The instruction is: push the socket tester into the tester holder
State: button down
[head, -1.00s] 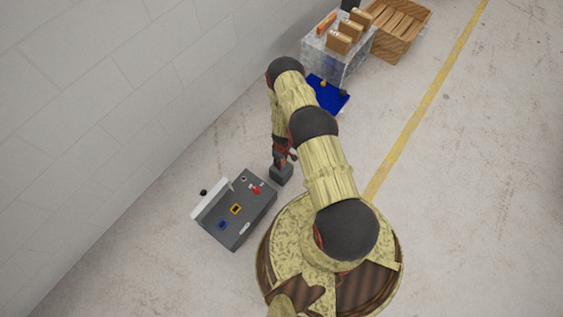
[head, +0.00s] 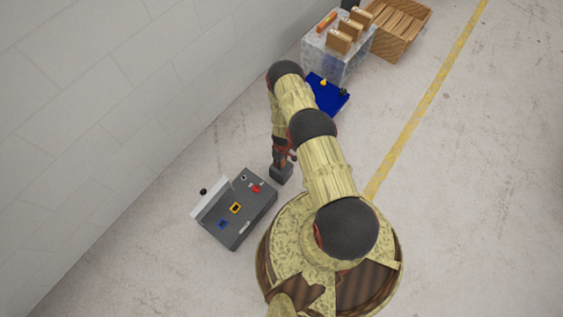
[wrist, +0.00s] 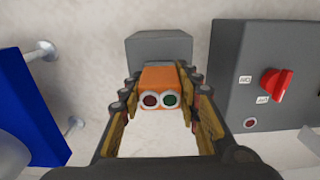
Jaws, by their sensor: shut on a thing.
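The socket tester (wrist: 159,76) is an orange block with a red and a green round lamp on its near face. My gripper (wrist: 157,88) is shut on it, one finger on each side, in the wrist view. A grey block, which looks like the tester holder (wrist: 158,48), lies directly beyond the tester. The tester's far end overlaps the holder in this view; I cannot tell how deep it sits. In the head view my gripper (head: 280,160) is right above the dark grey holder (head: 281,175), and the tester is hidden there.
A grey panel box (head: 237,210) with a red knob (wrist: 276,84) stands close beside the holder. A blue tray (head: 329,97) is on the other side. A table with boxes (head: 338,56) and a wooden crate (head: 400,27) stand farther back. The floor at right is clear.

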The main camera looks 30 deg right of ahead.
jog(key=c, duration=1.2)
grip_release()
jog(key=shift+r, duration=0.15)
jog(key=shift+r+p, duration=2.05)
jog(key=shift+r, duration=0.8)
jog(key=shift+r, duration=0.1)
notch_tip(320, 180, up, 12)
jog(key=shift+f, duration=0.15)
